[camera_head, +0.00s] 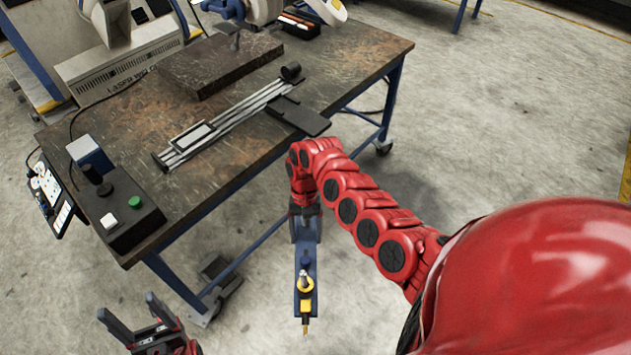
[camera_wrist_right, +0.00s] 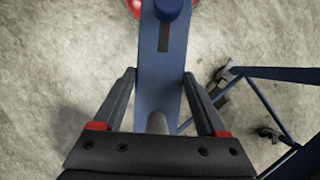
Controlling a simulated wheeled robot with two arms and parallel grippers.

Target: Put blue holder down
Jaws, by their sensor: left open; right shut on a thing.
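The blue holder (camera_head: 306,262) hangs in front of the table, over the floor, with a yellow and dark piece (camera_head: 305,283) at its lower end. My right gripper (camera_head: 304,222) is shut on the holder. In the right wrist view the blue holder (camera_wrist_right: 162,95) runs between the two dark fingers of my right gripper (camera_wrist_right: 160,78), and a round blue knob (camera_wrist_right: 168,9) shows at the top. My left gripper (camera_head: 130,322) is open and empty at the bottom left, apart from the holder.
The worn table (camera_head: 130,115) carries a dark plate (camera_head: 220,62), a metal rail (camera_head: 235,118) with a black flat piece (camera_head: 298,116), and a control box (camera_head: 120,212) with a green button at the left corner. The table's blue legs (camera_head: 178,287) stand near the holder. Some tabletop is bare.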

